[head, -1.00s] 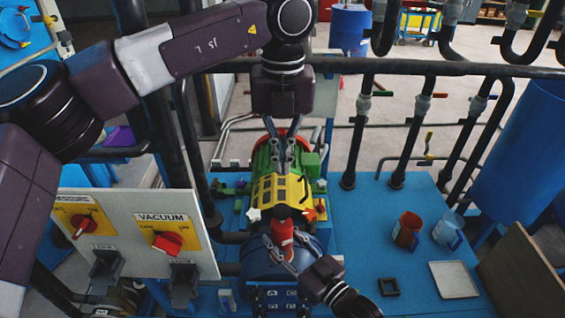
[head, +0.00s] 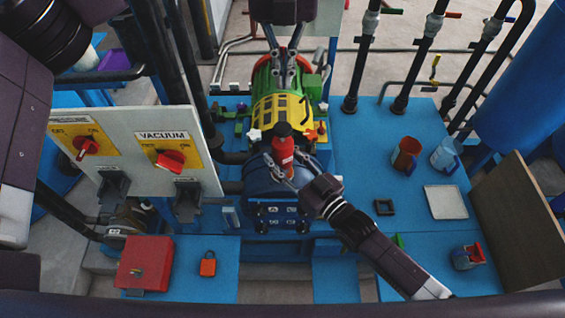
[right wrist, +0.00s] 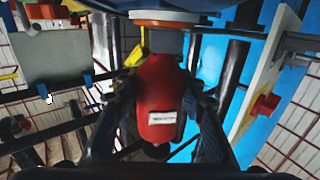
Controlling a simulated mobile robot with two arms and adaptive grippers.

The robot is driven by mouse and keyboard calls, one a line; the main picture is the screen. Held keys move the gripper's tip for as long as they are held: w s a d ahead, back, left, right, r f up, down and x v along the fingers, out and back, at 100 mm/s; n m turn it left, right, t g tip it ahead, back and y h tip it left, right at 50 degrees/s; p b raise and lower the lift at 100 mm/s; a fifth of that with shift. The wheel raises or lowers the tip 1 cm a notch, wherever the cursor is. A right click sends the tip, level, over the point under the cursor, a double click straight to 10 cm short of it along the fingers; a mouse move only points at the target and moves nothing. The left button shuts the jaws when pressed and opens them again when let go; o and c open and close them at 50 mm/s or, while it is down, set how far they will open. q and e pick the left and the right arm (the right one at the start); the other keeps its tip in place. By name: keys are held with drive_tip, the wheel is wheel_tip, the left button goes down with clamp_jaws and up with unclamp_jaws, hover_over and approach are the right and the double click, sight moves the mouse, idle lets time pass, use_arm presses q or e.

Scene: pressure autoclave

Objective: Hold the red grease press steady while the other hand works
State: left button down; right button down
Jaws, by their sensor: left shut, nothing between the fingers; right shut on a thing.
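The red grease press (head: 283,150) stands upright at the top of the blue drum of the autoclave (head: 262,185), with a dark upper end. My right gripper (head: 284,170) comes in from the lower right and is shut around it. In the right wrist view the red body of the press (right wrist: 160,95) sits between both fingers, with a white label facing the camera. My left gripper (head: 284,80) is shut and empty. It points down just behind the press, over the far green and red end of the yellow housing (head: 280,108); whether it touches is unclear.
A panel with red knobs (head: 140,138) stands left. A red box (head: 145,262) and an orange padlock (head: 208,264) lie front left. Mugs (head: 405,155), a white tray (head: 445,202) and a black square frame (head: 384,207) sit right.

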drive_tip(key=c, duration=1.2)
unclamp_jaws()
drive_tip(key=v, duration=1.2)
